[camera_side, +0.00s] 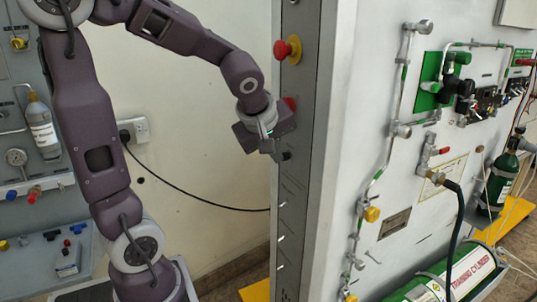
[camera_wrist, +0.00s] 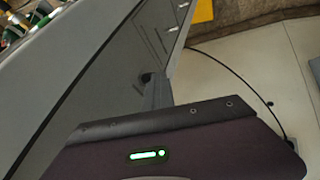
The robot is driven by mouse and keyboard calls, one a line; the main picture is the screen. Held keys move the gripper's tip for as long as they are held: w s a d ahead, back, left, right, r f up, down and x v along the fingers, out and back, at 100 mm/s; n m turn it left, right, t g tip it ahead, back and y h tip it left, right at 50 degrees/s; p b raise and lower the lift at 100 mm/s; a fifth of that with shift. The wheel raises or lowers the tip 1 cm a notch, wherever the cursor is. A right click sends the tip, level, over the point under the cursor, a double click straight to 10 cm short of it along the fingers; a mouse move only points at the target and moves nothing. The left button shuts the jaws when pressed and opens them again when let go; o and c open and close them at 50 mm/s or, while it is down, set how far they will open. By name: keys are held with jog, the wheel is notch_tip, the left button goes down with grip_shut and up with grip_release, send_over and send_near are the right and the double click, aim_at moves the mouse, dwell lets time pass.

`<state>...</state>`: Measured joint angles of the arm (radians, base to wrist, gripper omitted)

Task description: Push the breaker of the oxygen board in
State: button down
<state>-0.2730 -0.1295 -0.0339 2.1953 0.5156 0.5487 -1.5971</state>
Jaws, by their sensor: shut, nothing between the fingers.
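The oxygen board's narrow edge panel (camera_side: 291,185) stands upright in the middle of the side view. A small dark round knob (camera_side: 286,156) sits on this panel and looks like the breaker; it also shows in the wrist view (camera_wrist: 147,77). My gripper (camera_side: 272,149) is shut and empty, with its fingertips at the knob. In the wrist view the grey fingers (camera_wrist: 158,93) reach up to the knob and partly cover it. I cannot tell whether they touch it, or how far in it stands.
A red mushroom button (camera_side: 282,50) on a yellow base sticks out higher on the panel. Another red knob (camera_side: 290,103) is just above my gripper. Several small toggles (camera_side: 281,238) line the panel below. A black cable (camera_side: 205,204) hangs along the wall at left.

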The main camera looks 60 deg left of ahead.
jog(key=shift+w+d+r, duration=0.1)
jog(key=shift+w, duration=0.2)
jog(key=s+d+r, duration=0.3)
jog(key=s+r, duration=0.4)
jog(key=s, duration=0.2)
jog(key=shift+s+d+r, duration=0.15)
jog(key=shift+d+r, duration=0.15)
jog(key=shift+r, duration=0.1)
jog(key=s+d+f+m+h, duration=0.2)
jog(key=s+d+f+m, duration=0.1)
jog(key=m, duration=0.5)
jog(key=s+d+f+m+h, duration=0.2)
jog(key=s+d+f+m, duration=0.2)
jog(key=d+m, duration=0.3)
jog(key=shift+s+d+f+m+h, duration=0.3)
jog(key=shift+f+m+h, duration=0.1)
jog(key=shift+m, duration=0.5)
jog(key=shift+r, duration=0.1)
